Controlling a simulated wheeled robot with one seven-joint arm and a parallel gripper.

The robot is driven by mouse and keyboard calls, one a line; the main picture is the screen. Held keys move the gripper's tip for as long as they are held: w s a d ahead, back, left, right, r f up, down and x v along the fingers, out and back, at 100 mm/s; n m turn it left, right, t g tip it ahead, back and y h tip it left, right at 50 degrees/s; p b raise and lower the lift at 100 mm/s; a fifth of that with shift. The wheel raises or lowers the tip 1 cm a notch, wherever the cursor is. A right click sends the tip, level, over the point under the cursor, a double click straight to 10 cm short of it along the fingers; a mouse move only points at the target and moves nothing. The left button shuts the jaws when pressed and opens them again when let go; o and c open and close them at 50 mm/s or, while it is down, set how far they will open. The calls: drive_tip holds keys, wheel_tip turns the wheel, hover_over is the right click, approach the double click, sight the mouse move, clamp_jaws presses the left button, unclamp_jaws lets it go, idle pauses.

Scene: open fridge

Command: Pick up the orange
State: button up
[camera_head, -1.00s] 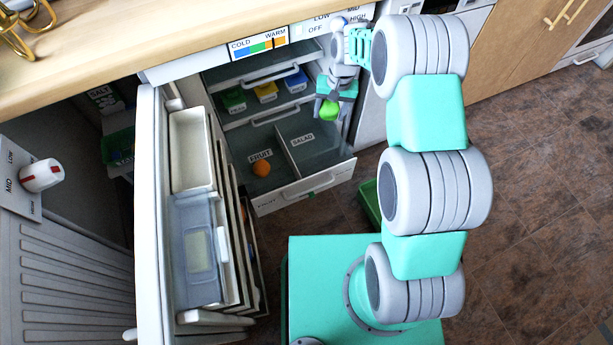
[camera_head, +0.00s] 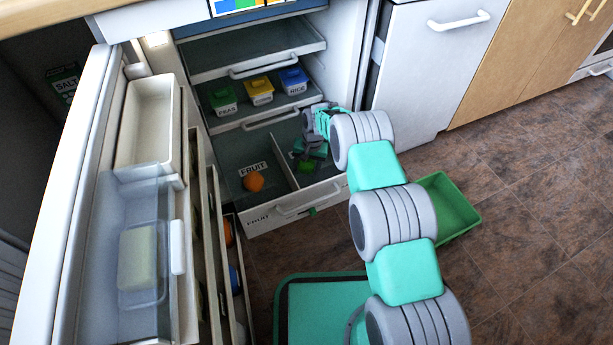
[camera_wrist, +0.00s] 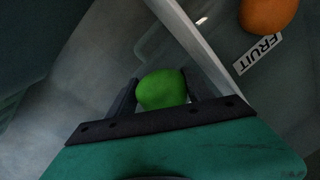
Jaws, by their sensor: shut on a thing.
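The orange (camera_head: 253,181) lies in the left, FRUIT compartment of the pulled-out bottom drawer (camera_head: 262,224). It also shows in the wrist view (camera_wrist: 268,14) at the top right, beside the FRUIT label and across the divider from my gripper. My gripper (camera_head: 306,166) is down in the right compartment of that drawer. In the wrist view my gripper (camera_wrist: 160,92) is shut on a round green fruit (camera_wrist: 161,89), which sits between its two fingers. In the head view the gripper and arm hide most of the right compartment.
The drawer's divider (camera_head: 284,162) stands between orange and gripper. Above, a shelf holds green, yellow and blue tubs (camera_head: 259,91). The open fridge door (camera_head: 150,110) with bins is close on the left. A green bin (camera_head: 447,205) stands on the floor at right.

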sight(307, 172)
drive_tip(key=shift+f+b, duration=0.35)
drive_tip(key=shift+f, duration=1.2)
drive_tip(key=o, duration=1.6)
drive_tip(key=shift+o, duration=0.2)
